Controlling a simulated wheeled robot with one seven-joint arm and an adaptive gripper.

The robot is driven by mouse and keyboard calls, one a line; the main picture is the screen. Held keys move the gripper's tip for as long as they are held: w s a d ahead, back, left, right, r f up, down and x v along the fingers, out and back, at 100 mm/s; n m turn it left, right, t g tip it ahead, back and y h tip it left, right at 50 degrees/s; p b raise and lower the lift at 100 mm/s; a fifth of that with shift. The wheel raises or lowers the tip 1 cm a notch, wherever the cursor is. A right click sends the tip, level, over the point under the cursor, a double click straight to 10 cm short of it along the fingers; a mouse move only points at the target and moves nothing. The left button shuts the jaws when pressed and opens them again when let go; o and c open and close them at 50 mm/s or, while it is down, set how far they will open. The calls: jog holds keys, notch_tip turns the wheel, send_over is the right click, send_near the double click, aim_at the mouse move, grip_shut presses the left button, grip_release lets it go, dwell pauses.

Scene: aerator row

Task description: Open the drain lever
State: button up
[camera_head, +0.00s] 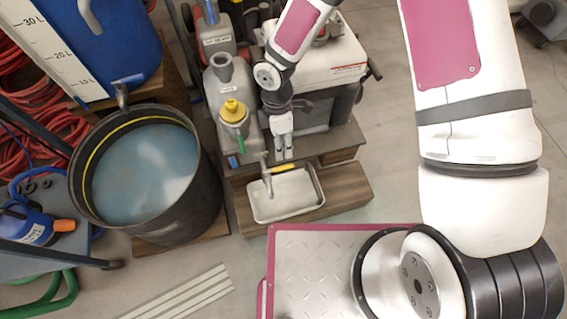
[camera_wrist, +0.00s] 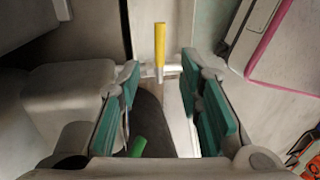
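The drain lever has a yellow handle (camera_head: 280,169) and sits by a small metal tap (camera_head: 266,178) on the lower front of the grey aerator unit, above a shallow tray. In the wrist view the yellow handle (camera_wrist: 159,48) points upright in the picture, beyond the fingertips and roughly in line with the gap between them. My gripper (camera_head: 284,152) is close to the handle in the head view. In the wrist view my gripper (camera_wrist: 163,100) is open, with teal pads apart and nothing held between them. I cannot tell whether it touches the lever.
The pale tray (camera_head: 318,187) stands on a wooden block below the tap. A yellow cap (camera_head: 233,110) and a green handle (camera_head: 240,144) are left of my gripper; the green handle also shows in the wrist view (camera_wrist: 138,146). A black tub (camera_head: 205,205) of water stands farther left.

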aim_at(278, 169)
jog(key=f+b, duration=0.1)
jog(key=f, duration=0.1)
jog(key=s+f+b, duration=0.1)
jog(key=f, duration=0.2)
jog(key=f+b, duration=0.1)
jog(key=f, duration=0.2)
jog(key=shift+s+d, duration=0.2)
jog(key=shift+s, duration=0.05)
grip_shut()
